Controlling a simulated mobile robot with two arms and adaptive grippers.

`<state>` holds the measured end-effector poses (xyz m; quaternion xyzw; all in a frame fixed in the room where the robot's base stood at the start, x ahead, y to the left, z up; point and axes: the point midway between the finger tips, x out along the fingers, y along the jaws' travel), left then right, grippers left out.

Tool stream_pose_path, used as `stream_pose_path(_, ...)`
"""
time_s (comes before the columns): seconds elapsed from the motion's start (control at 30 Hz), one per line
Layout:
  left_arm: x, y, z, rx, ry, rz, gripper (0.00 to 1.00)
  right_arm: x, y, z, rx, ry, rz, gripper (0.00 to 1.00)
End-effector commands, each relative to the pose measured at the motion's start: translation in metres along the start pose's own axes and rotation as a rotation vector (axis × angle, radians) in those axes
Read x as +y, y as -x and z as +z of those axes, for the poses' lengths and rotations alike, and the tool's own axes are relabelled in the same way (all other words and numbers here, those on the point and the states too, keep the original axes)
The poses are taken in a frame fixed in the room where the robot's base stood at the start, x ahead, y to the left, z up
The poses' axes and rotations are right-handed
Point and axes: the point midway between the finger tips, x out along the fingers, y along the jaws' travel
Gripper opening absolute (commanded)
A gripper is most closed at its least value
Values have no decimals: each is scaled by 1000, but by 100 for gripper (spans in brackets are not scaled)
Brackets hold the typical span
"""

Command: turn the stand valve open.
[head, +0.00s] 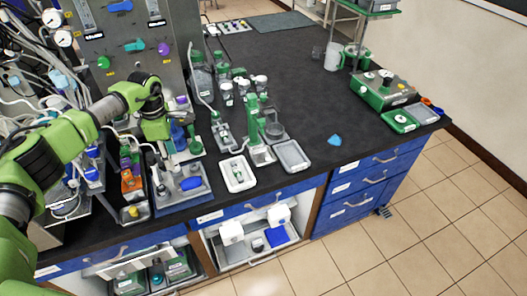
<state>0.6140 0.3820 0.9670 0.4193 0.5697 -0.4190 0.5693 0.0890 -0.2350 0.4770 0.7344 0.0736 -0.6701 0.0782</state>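My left arm comes in from the left and bends down, with its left gripper (158,158) low over the left part of the bench. The fingers are small and dark here, and I cannot tell whether they are open or shut. A grey stand base (168,196) lies below and beside the gripper, with a blue handle-like piece (191,183) at its right. A blue upright fitting (178,136) stands just right of the wrist. I cannot tell for sure which part is the stand valve, or whether anything touches it. My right gripper is not in view.
A metal panel (118,60) with coloured knobs rises behind the arm. A white tray (238,174), a green stand (258,130) and a grey tray (292,156) stand to the right.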

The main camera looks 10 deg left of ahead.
Motion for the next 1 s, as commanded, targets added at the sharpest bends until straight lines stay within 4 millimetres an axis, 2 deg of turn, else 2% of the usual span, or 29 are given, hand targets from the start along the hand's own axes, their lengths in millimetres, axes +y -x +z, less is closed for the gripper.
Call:
stream_pose_path(0.03, 2, 8, 0, -2, 1, 5, 38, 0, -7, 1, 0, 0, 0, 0)
stream_pose_path(0.5, 0, 102, 1, -4, 1, 3, 38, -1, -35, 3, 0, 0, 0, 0)
stream_pose_path(0.6, -3, 89, 22, -53, -11, 2, 38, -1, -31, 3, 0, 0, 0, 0)
stream_pose_path(1.0, -13, 63, 98, -249, -28, 11, 38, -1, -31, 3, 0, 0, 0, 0)
